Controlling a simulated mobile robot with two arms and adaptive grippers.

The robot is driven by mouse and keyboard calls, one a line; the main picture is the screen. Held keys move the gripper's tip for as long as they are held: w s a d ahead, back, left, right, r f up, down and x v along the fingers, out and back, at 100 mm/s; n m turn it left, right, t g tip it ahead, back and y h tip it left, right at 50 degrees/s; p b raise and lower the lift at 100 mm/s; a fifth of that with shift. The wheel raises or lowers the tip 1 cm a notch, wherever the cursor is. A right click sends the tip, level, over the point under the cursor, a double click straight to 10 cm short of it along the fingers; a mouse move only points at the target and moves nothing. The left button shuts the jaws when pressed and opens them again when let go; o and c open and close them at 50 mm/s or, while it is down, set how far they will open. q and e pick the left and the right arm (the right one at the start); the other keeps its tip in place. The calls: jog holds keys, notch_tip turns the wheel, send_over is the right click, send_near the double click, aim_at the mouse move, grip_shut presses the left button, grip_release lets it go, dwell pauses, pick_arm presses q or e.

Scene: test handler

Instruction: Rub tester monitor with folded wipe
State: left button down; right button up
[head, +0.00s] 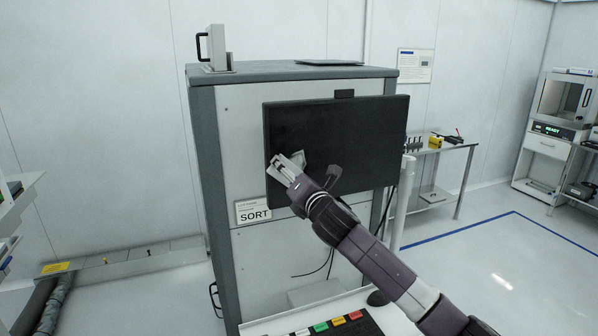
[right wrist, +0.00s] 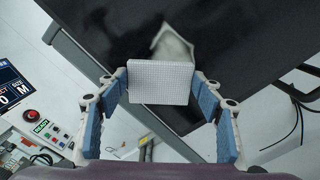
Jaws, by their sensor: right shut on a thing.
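The tester monitor (head: 365,130) is a black, dark-screened panel mounted on the front of the grey cabinet. My right gripper (head: 284,170) is at the left part of its screen. In the right wrist view, my right gripper (right wrist: 160,96) has its blue-padded fingers shut on the folded wipe (right wrist: 160,82), a white, finely textured block. The monitor (right wrist: 240,35) fills the upper part of that view, with a pale reflection just beyond the wipe. I cannot tell whether the wipe touches the screen. My left gripper is not in view.
A SORT label (head: 254,212) is on the cabinet (head: 230,140) below left of the monitor. A keyboard-like panel with coloured keys (head: 338,321) sits below. Cables hang under the monitor. A side table (head: 450,152) with tools stands behind right. The floor at right is clear.

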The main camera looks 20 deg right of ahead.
aim_at(284, 161)
jog(key=shift+a+r+p, duration=0.3)
jog(key=shift+r+p, duration=0.2)
jog(key=shift+r, duration=0.2)
jog(key=shift+a+r+p, duration=0.3)
jog(key=shift+r+p, duration=0.15)
jog(key=shift+r, duration=0.25)
jog(key=shift+d+f, duration=0.2)
jog(key=shift+d, duration=1.4)
jog(key=shift+w+d, duration=0.1)
jog(key=shift+d, duration=1.95)
jog(key=shift+w+d, duration=0.1)
jog(key=shift+d, duration=0.2)
jog(key=shift+a, duration=1.6)
jog(key=a, duration=0.5)
jog(key=shift+s, duration=0.2)
jog(key=shift+d, duration=0.1)
